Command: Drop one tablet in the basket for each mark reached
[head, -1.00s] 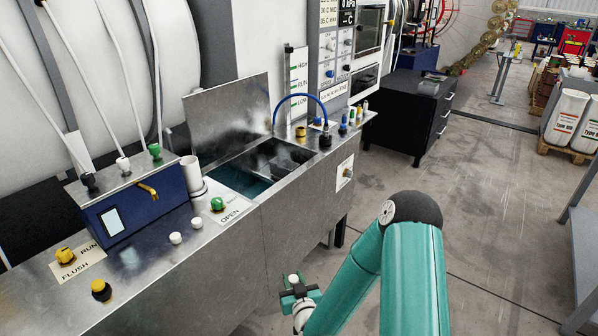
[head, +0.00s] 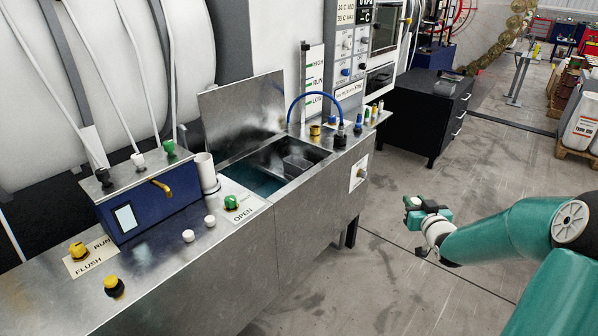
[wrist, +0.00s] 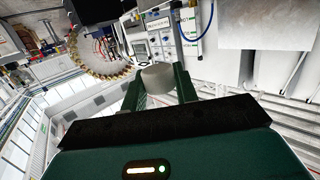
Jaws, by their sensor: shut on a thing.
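My gripper (head: 413,204) is out over the floor, right of the steel counter. In the wrist view its fingers (wrist: 160,84) are shut on a pale round tablet (wrist: 157,76). Two white tablets, one nearer (head: 188,235) and one farther (head: 210,221), lie on the counter, left of the OPEN label. An open steel tank (head: 262,182) is set in the counter with dark liquid inside. A metal box-like shape (head: 303,158) at its far end may be the basket. A white gauge (head: 313,85) behind has green marks at HIGH, RUN and LOW.
A raised lid (head: 243,115) stands behind the tank, and a blue hose (head: 315,94) arches beside it. A green knob (head: 231,202), a yellow knob (head: 78,250) and a blue box (head: 150,208) are on the counter. A black cabinet (head: 425,115) stands beyond. Floor around my gripper is clear.

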